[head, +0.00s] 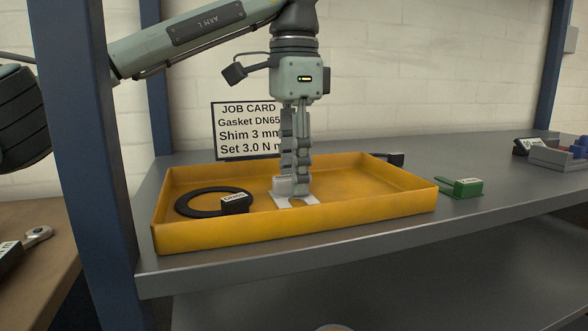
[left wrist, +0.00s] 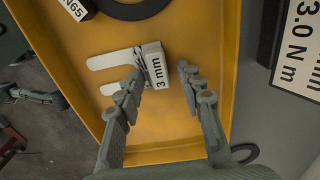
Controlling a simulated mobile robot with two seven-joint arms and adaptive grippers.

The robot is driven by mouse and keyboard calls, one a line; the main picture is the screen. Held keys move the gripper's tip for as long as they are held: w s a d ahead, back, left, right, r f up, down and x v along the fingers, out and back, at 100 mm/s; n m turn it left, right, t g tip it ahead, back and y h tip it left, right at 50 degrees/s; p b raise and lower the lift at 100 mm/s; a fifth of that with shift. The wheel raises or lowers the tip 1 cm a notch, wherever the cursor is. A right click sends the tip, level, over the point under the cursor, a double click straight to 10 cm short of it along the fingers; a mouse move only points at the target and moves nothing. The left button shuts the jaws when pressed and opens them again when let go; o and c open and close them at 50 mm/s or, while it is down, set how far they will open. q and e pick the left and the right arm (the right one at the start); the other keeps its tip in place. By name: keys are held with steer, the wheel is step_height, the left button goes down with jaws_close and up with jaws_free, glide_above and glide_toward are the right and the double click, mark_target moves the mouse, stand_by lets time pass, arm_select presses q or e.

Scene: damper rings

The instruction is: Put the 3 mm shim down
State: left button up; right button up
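The 3 mm shim (head: 297,200) is a pale forked plate with a white block at one end. It lies on the floor of the yellow tray (head: 340,217). In the left wrist view the shim (left wrist: 118,58) shows its "3 mm" label, and its prongs point left. My left gripper (head: 294,190) points straight down into the tray at the block. In the left wrist view its fingers (left wrist: 162,72) are apart, one on each side of the block. A gap shows between the block and the right-hand finger; the other finger overlaps the block's edge. My right gripper is not in view.
A black gasket ring (head: 205,203) with a labelled tab lies left of the shim in the tray. The job card (head: 235,130) stands behind the tray. A green forked shim (head: 462,188) lies on the shelf to the right. A blue post (head: 90,150) stands at left.

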arm_select(q)
step_height(320, 180, up, 8)
steer(key=shift+f, duration=0.2)
stand_by(0.5)
jaws_close()
stand_by(0.4)
stand_by(0.8)
